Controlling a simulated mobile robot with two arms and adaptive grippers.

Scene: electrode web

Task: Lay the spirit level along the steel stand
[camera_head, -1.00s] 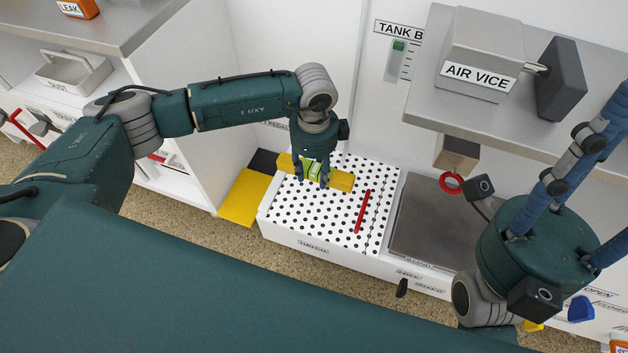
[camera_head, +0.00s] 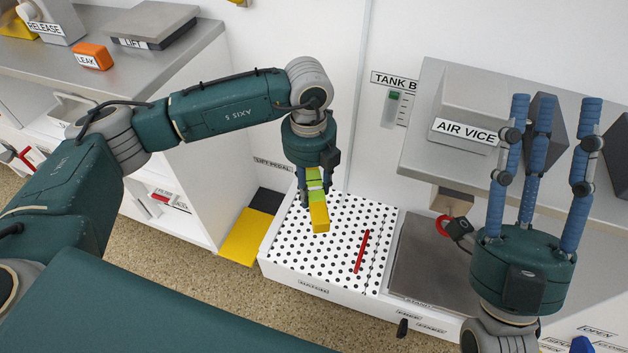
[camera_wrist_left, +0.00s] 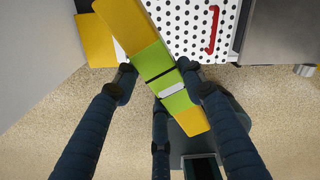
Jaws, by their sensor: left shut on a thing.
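The spirit level is a yellow bar with a green middle (camera_head: 319,213); it also shows in the left wrist view (camera_wrist_left: 152,62). My left gripper (camera_head: 318,182) is shut on its green middle and holds it above the white perforated plate. In the head view the level points toward the camera, its far end hidden by the gripper. The steel stand (camera_head: 432,265) is the flat grey plate right of the perforated one, with nothing on it; its edge shows in the left wrist view (camera_wrist_left: 277,30). My right gripper (camera_head: 540,160) is raised with its blue fingers apart, empty, over the right side.
A red handle (camera_head: 362,251) rises from the perforated plate (camera_head: 290,246), between the level and the stand. The air vice (camera_head: 475,110) sits on a shelf above and behind the stand. A yellow pedal (camera_head: 245,238) is at left.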

